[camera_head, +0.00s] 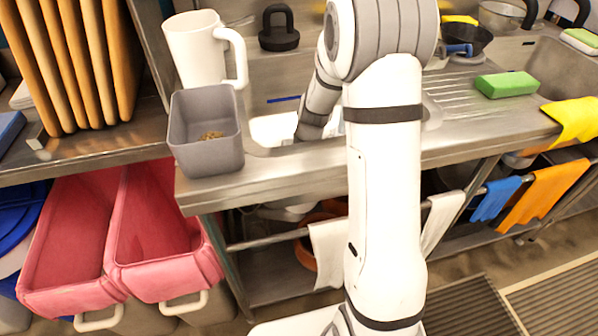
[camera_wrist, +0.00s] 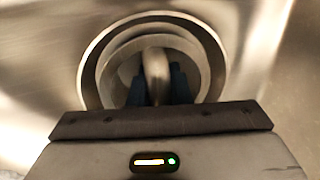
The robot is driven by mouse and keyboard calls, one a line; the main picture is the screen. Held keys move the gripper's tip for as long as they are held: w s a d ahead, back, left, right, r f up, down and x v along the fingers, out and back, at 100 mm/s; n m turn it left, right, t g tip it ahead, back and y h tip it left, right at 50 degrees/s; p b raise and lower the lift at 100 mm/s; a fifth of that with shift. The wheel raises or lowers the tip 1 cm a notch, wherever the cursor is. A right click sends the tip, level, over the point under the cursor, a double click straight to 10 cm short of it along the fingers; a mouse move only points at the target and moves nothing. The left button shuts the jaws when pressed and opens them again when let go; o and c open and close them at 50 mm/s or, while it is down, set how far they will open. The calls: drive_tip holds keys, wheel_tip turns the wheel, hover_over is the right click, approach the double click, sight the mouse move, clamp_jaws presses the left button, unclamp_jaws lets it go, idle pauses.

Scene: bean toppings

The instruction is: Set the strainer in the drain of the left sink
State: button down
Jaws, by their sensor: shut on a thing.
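My gripper (camera_wrist: 157,90) shows in the wrist view, its dark fingers closed on the upright metal handle of the strainer (camera_wrist: 156,65). The strainer is round and metallic, and its rim appears inside a wider metal ring, the drain (camera_wrist: 88,60). I cannot tell whether the strainer is seated in the drain or held just above it. The front of both is hidden by my gripper's body. In the head view, the left sink (camera_head: 268,131) is partly seen behind my arm, which reaches down into it. My gripper and the strainer are hidden there.
A grey bin (camera_head: 205,130) with some brown bits stands at the counter's left front corner, beside a white pitcher (camera_head: 195,48). A black-handled object (camera_head: 279,30) stands behind the sink. A green sponge (camera_head: 506,85) lies on the drainboard at right. Red bins (camera_head: 160,245) sit below left.

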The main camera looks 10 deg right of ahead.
drive_tip(key=shift+f+b, duration=0.35)
drive_tip(key=shift+f, duration=0.1)
idle(0.3)
drive_tip(key=c, duration=1.3)
unclamp_jaws()
drive_tip(key=shift+o, duration=0.2)
drive_tip(key=shift+r, duration=0.1)
wheel_tip(320, 180, up, 8)
drive_tip(key=d+p, duration=0.1)
drive_tip(key=shift+d+f+p, duration=0.2)
drive_tip(key=shift+d+p, duration=0.1)
drive_tip(key=shift+p, duration=0.05)
drive_tip(key=shift+r, duration=0.1)
